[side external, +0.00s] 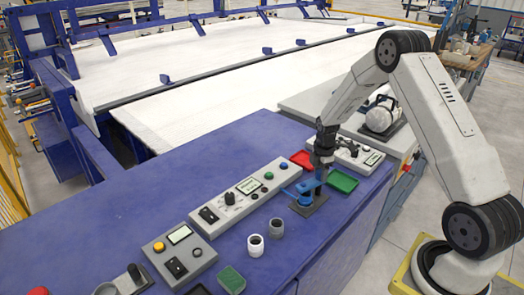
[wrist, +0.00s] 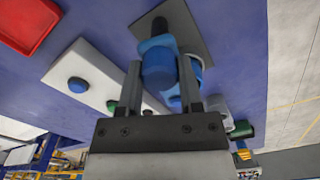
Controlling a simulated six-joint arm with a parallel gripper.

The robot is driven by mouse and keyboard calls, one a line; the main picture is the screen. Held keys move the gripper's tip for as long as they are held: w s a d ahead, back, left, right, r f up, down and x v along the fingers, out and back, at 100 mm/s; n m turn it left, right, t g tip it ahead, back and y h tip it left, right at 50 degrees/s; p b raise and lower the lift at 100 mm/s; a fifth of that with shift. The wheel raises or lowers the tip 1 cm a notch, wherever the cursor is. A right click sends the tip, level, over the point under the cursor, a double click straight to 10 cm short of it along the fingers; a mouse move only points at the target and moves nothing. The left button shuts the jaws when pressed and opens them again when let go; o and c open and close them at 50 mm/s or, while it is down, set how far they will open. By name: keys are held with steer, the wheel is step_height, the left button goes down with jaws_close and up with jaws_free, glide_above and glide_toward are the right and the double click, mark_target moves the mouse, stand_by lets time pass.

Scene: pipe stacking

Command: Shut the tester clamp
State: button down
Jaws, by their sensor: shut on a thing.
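The tester clamp (side external: 307,200) is a blue fixture on a dark square plate near the right end of the blue bench. A blue arm of it sticks out to the left. A second blue ring-like part (wrist: 197,68) shows behind the right finger, over the grey plate (wrist: 188,25). Whether the clamp is open or closed is unclear.
A red tray (side external: 302,158) and a green tray (side external: 342,180) lie close to the clamp. A white pipe piece (side external: 256,245) and a grey one (side external: 276,228) stand at its lower left. A control panel (side external: 240,192) with buttons runs along the bench behind.

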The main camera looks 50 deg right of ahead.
steer(key=shift+n, duration=1.4)
steer(key=shift+c, duration=1.3)
jaws_free()
steer(key=shift+r, duration=3.95)
steer(key=shift+a, duration=0.1)
